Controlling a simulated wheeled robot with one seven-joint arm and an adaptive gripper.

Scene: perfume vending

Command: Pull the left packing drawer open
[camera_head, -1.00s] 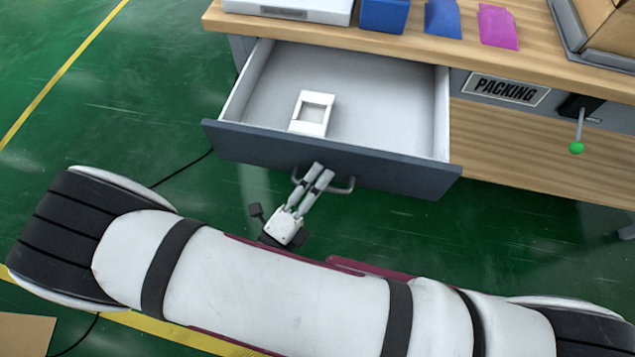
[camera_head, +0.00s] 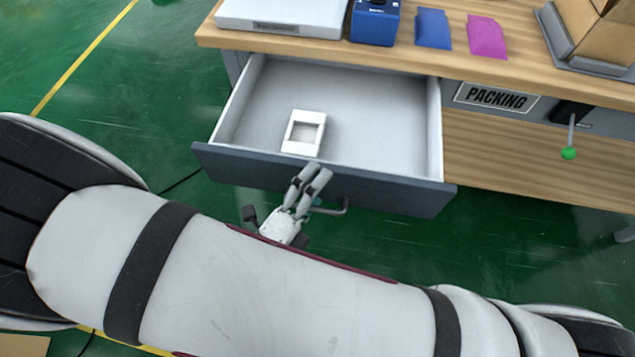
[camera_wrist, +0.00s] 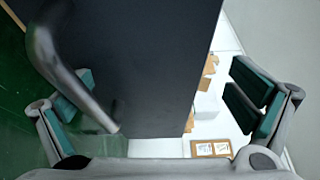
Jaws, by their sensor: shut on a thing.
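The left packing drawer (camera_head: 410,192) stands well open under the table in the head view, showing its pale inside. Its dark bar handle (camera_head: 338,209) is on the front, its left part hidden by my gripper. My gripper (camera_head: 315,170) is at the drawer front, its fingertips near the top rim. In the wrist view, the dark drawer front (camera_wrist: 150,60) lies between my fingers, with the handle (camera_wrist: 70,70) crossing at the left. The right finger is over the pale inside. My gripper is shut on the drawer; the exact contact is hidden.
A small white box (camera_head: 304,132) lies in the drawer. The table (camera_head: 420,64) carries a white case (camera_head: 285,14), a blue box (camera_head: 375,24), and blue and pink packets. A green-knobbed lever (camera_head: 569,152) sticks out right of the PACKING sign. Green floor is free on the left.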

